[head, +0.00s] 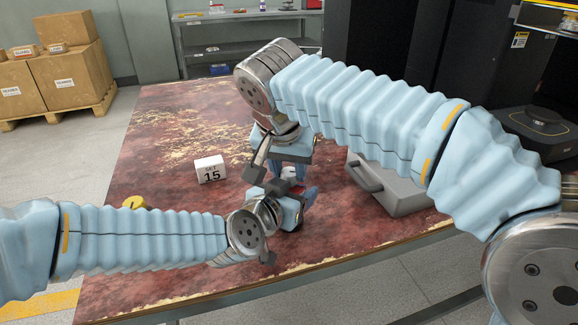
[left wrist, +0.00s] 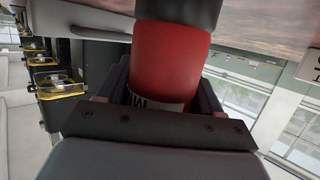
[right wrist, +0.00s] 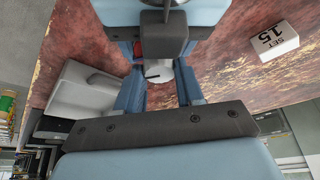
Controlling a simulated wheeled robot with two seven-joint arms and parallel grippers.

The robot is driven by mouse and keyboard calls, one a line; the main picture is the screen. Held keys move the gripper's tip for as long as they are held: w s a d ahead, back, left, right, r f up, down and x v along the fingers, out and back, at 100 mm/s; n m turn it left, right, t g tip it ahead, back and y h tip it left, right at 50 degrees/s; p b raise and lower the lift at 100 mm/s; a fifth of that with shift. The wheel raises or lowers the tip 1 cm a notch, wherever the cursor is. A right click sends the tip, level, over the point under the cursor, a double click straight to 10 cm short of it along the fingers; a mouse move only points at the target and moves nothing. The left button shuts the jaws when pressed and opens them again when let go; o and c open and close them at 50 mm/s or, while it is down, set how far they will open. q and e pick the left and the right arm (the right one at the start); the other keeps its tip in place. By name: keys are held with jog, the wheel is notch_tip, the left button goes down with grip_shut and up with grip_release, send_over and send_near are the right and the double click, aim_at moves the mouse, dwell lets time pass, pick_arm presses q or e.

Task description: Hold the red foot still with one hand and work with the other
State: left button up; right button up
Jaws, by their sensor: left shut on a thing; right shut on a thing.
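The red foot (left wrist: 170,62) is a red cylinder with a white lettered label and a dark part at one end. My left gripper (head: 292,208) is low over the table and shut on it, with a finger on each side in the left wrist view. My right gripper (head: 294,172) is just above and behind the left one. It is shut on a small whitish round part (right wrist: 159,72) with a thin dark pin, seen between its fingers in the right wrist view. In the head view the grippers hide most of both parts.
A white block marked SET 15 (head: 210,169) stands left of the grippers. A yellow round item (head: 134,202) lies near my left arm. A grey case with a handle (head: 400,198) lies to the right, partly under my right arm. The worn red table (head: 165,130) is clear at back left.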

jog(key=m, duration=0.2)
jog(key=m+h, duration=0.1)
jog(key=m, duration=0.1)
jog(key=shift+a+g+h, duration=0.15)
jog(key=shift+g+h, duration=0.15)
jog(key=shift+w+m+g+h, duration=0.1)
jog(key=shift+m+g+h, duration=0.3)
jog(key=shift+m, duration=1)
jog(key=o, duration=1.1)
jog(key=shift+c, duration=0.2)
jog(key=v, duration=0.7)
jog(key=shift+r, duration=0.25)
